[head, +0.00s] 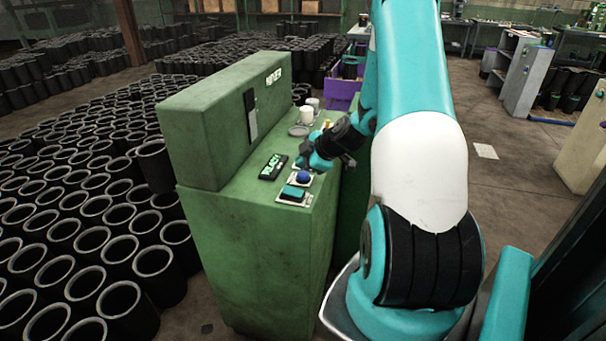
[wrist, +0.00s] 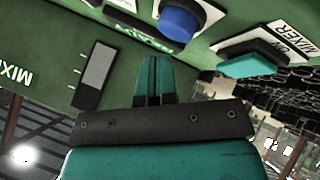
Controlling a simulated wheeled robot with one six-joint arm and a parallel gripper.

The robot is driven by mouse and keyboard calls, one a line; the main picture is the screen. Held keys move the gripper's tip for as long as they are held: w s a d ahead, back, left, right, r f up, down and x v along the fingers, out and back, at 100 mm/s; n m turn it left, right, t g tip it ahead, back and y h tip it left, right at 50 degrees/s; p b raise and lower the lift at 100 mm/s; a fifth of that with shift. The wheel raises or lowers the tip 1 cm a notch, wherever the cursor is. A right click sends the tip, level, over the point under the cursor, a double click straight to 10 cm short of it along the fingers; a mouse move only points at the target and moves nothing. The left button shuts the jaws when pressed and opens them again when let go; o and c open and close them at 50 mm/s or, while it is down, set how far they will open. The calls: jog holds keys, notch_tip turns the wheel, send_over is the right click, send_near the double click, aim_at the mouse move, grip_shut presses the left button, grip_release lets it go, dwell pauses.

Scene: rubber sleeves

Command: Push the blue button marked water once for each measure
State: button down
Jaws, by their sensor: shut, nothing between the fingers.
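The blue button (head: 303,176) is a round dome on a pale plate on top of the green cabinet. It also shows in the wrist view (wrist: 180,24), just beyond and right of my fingertips. My gripper (head: 299,164) is shut and empty, close behind the button in the head view. In the wrist view the shut teal fingers (wrist: 154,62) point toward the panel, with no clear contact on the button. The button's label cannot be read.
A teal button (head: 293,194) sits in front of the blue one; its plate reads MIXER ON in the wrist view. A dark display (head: 272,166) with lit text lies to the left. Pale cups (head: 306,114) and a grey disc (head: 299,131) stand farther back. Black sleeves (head: 90,240) crowd the floor left.

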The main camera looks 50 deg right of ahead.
aim_at(303, 174)
dwell(0.4)
jog(key=shift+f+b, duration=0.45)
jog(key=shift+b, duration=0.3)
jog(key=shift+f+b, duration=0.4)
jog(key=shift+b, duration=0.15)
dwell(0.4)
jog(key=shift+r, duration=0.1)
jog(key=shift+r+p, duration=0.3)
jog(key=shift+r, duration=0.45)
jog(key=shift+r+p, duration=1.25)
jog(key=shift+r, duration=1.3)
